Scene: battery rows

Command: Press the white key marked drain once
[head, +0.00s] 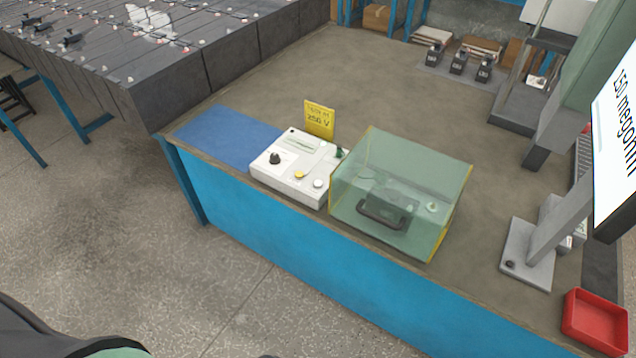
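A white control box (297,166) stands near the front edge of the bench, just left of a clear green-tinted case. Its top carries a dark knob (275,159), a yellow key (299,175) and a round white key (318,184) at the front right corner. A pale display strip (306,144) and a small dark green part sit toward its back. The lettering beside the keys is too small to read, so I cannot make out the word drain. Neither of my grippers is in view, and nothing covers the white key.
The clear case (402,185) with yellow edges and a dark handle (383,212) stands right of the box. A blue mat (230,136) lies left, a yellow "250 V" sign (319,119) behind. A red tray (596,321) and grey stand (527,255) are at right.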

